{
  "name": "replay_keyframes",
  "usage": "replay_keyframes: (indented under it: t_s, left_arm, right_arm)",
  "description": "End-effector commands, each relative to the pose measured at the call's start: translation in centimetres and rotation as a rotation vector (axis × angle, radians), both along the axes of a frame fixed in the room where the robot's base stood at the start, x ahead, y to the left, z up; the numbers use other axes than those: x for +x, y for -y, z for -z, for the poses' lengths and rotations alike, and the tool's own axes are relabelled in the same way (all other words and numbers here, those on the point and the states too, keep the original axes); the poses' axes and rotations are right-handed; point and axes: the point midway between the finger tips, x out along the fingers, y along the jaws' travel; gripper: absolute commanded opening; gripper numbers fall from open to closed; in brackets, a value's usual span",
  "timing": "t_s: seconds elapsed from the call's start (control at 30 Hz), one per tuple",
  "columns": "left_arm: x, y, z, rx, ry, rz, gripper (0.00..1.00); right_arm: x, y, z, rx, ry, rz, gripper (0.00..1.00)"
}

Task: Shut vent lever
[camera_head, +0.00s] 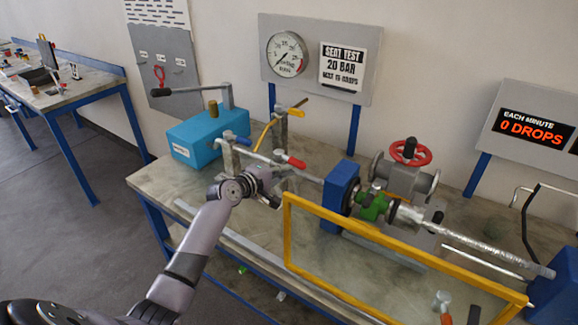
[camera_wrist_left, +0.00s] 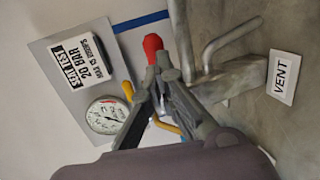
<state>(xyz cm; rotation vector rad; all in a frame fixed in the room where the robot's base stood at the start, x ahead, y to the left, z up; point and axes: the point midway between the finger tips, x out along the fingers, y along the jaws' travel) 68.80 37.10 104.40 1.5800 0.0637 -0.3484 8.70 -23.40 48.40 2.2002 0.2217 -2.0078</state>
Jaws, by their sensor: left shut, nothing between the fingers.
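A lever with a red grip (camera_head: 297,162) sits on the pipework over the bench, to the right of the blue pump box (camera_head: 195,138). In the left wrist view the red grip (camera_wrist_left: 152,47) shows just beyond my fingertips, with a white VENT label (camera_wrist_left: 284,78) to its right. My left gripper (camera_head: 277,190) is shut and empty, just below and left of the red grip in the head view. It also shows in the wrist view (camera_wrist_left: 161,72). I cannot tell whether the fingertips touch the lever. My right gripper is not in view.
A yellow frame (camera_head: 400,242) stands to the right of my left gripper, before a green valve body (camera_head: 375,206) and a red handwheel (camera_head: 411,151). A blue-gripped lever (camera_head: 243,140) and a yellow handle (camera_head: 265,134) are close by. A gauge (camera_head: 287,54) hangs behind.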

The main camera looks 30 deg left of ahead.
Motion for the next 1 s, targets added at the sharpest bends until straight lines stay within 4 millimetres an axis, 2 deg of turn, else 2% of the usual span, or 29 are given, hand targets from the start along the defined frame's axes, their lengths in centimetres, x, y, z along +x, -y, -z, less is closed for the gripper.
replay_keyframes:
  t_s: [0.2, 0.63, 0.83, 1.0]
  left_arm:
    - [2.0, 0.4, 0.5, -0.001, 0.0, 0.0, 0.0]
    - [2.3, 0.5, 0.7, 0.0, 0.0, 0.0, 0.0]
    - [4.0, 1.1, 0.9, 0.0, 0.002, 0.0, 0.0]
    - [4.1, 1.2, 0.7, 0.0, 0.003, 0.001, 0.0]
  right_arm:
    - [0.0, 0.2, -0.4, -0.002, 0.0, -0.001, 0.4]
    - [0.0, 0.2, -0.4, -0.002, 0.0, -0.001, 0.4]
    - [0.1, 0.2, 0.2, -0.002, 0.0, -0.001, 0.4]
    - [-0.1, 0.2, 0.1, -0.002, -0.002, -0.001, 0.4]
